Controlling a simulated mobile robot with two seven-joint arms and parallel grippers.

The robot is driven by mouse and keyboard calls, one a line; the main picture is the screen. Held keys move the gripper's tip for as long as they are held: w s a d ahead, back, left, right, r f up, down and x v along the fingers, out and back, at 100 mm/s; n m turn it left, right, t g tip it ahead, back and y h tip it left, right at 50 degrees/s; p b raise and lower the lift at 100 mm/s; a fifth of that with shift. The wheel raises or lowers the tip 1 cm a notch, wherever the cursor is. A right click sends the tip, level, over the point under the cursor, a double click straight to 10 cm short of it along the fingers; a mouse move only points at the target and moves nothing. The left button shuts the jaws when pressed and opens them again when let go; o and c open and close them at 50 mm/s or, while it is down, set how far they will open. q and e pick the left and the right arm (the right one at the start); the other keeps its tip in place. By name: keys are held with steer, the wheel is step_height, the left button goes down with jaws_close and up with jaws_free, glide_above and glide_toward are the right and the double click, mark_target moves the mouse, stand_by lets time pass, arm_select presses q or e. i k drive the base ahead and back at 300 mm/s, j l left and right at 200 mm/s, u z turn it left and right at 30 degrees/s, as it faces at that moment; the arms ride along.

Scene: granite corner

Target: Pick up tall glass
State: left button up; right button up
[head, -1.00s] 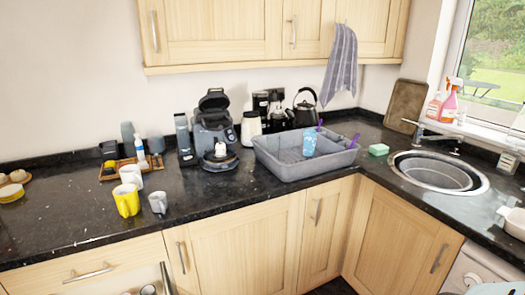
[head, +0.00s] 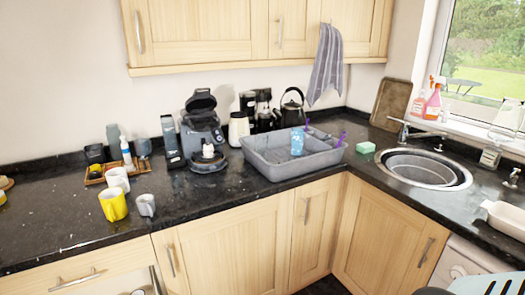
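A tall light-blue glass (head: 297,141) stands in the grey dish rack (head: 262,165) on the dark counter, near the middle of the head view. The rack's front wall and inner parts surround its lower end, so its base is hard to see. It looks upright. Neither of my grippers shows in the head view, and nothing is touching the glass. A pale slotted shape sits at the bottom right edge, and I cannot tell what it is.
Purple-handled utensils stand at the rack's right side. A coffee machine (head: 203,135) is left of the rack, and a black kettle (head: 292,106) is behind it. A green sponge (head: 365,148) and the sink (head: 425,168) are to the right. Mugs including a yellow one (head: 113,204) stand left.

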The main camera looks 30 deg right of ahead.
mark_target(261, 150)
steer(key=z, duration=1.8)
steer(key=i+l, duration=0.15)
steer(key=i, duration=0.3)
steer(key=i+l, duration=0.1)
steer(key=i, duration=0.35)
